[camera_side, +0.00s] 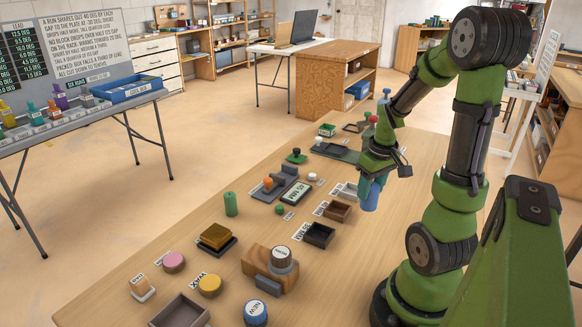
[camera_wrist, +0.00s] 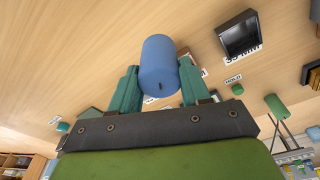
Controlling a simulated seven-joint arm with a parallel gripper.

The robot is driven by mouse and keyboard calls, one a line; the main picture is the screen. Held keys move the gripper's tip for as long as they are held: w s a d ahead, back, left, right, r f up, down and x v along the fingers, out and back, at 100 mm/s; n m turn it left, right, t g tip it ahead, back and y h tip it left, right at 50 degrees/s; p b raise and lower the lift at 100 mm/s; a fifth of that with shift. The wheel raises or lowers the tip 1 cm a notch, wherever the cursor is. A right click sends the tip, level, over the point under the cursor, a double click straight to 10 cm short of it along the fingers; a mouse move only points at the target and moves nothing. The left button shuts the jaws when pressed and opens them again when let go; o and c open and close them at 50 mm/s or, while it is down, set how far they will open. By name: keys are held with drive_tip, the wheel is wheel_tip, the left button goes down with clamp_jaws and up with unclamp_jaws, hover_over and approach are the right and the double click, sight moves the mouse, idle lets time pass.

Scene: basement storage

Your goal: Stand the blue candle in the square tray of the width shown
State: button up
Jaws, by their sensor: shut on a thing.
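My gripper (camera_side: 374,181) is shut on the blue candle (camera_side: 370,198), which hangs upright below the fingers on the right of the table. In the wrist view the blue candle (camera_wrist: 159,66) sits between the two green fingers of my gripper (camera_wrist: 157,84). Small square trays stand in a row left of the candle: a black one (camera_side: 319,236), a brown one (camera_side: 338,211) and a pale grey one (camera_side: 348,191). The black tray also shows in the wrist view (camera_wrist: 240,34).
A green candle (camera_side: 231,204) stands on the left of the table. A wooden block with a knob (camera_side: 272,272), round coloured buttons, a brown stack (camera_side: 215,237) and a larger grey tray (camera_side: 180,312) lie nearer the front. Bare tabletop shows between the trays and my arm.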

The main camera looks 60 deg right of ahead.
drive_tip(key=shift+s+a+f+m, duration=0.45)
drive_tip(key=shift+s+a+m, duration=0.05)
drive_tip(key=shift+s, duration=0.15)
drive_tip(key=shift+f, duration=0.15)
drive_tip(key=shift+m, duration=0.3)
drive_tip(key=shift+w+d+f, duration=0.8)
drive_tip(key=shift+w+d, duration=0.85)
drive_tip(key=shift+d, duration=0.45)
drive_tip(key=shift+w+d+f, duration=0.85)
drive_tip(key=shift+w+d, duration=0.8)
drive_tip(key=shift+d, duration=0.5)
drive_tip(key=shift+w+d+f, duration=0.8)
drive_tip(key=shift+w+d, duration=0.85)
drive_tip(key=shift+d, duration=0.45)
drive_tip(key=shift+f, duration=0.2)
drive_tip(key=o, duration=1.2)
